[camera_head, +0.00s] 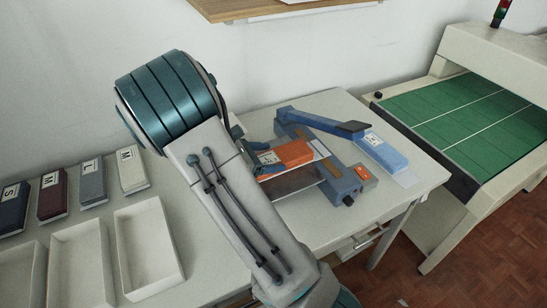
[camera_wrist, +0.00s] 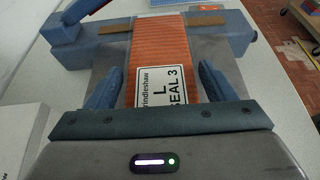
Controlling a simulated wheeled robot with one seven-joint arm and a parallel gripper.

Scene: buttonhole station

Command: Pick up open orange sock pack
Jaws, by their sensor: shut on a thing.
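The orange sock pack (camera_head: 295,152) is ribbed and has a white label. In the wrist view the pack (camera_wrist: 172,50) runs away from me between my fingers, and its label reads "L" and "SEAL 3". A pale, clear-looking end shows past the orange in the head view. My gripper (camera_wrist: 160,82) is shut on the pack at its label end, one blue finger on each side. In the head view my gripper (camera_head: 264,158) is partly hidden by my arm. The pack lies over the blue sealer (camera_head: 335,182); I cannot tell whether it touches it.
The sealer's raised blue arm (camera_head: 318,122) reaches over to the right. A blue pack (camera_head: 383,153) lies right of the sealer. Empty white trays (camera_head: 148,246) and several labelled packs (camera_head: 93,181) stand on the left. A green conveyor (camera_head: 465,120) is at the right.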

